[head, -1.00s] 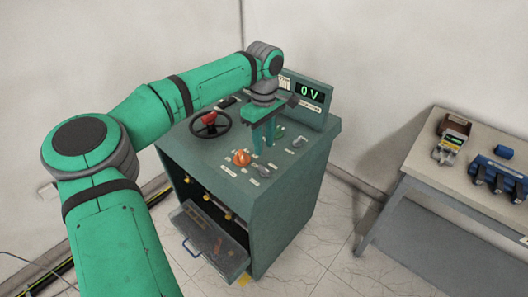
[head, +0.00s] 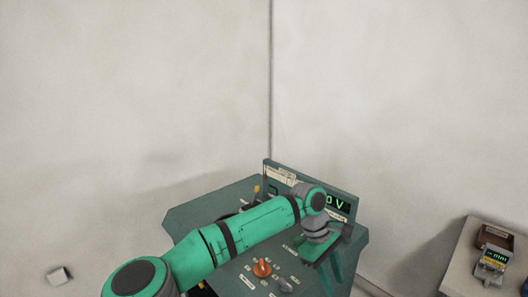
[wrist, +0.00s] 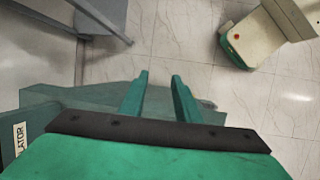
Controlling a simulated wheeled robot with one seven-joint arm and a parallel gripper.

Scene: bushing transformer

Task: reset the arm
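My green arm reaches across the top of the green control cabinet (head: 200,210) in the head view. Whether the fingers touch the panel cannot be told.
The display box (head: 283,176) stands along the cabinet's back edge. An orange knob (head: 262,268) and a grey knob (head: 285,285) sit on the panel. A side table (head: 459,262) at the right holds a meter (head: 491,262). The wall behind is bare.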

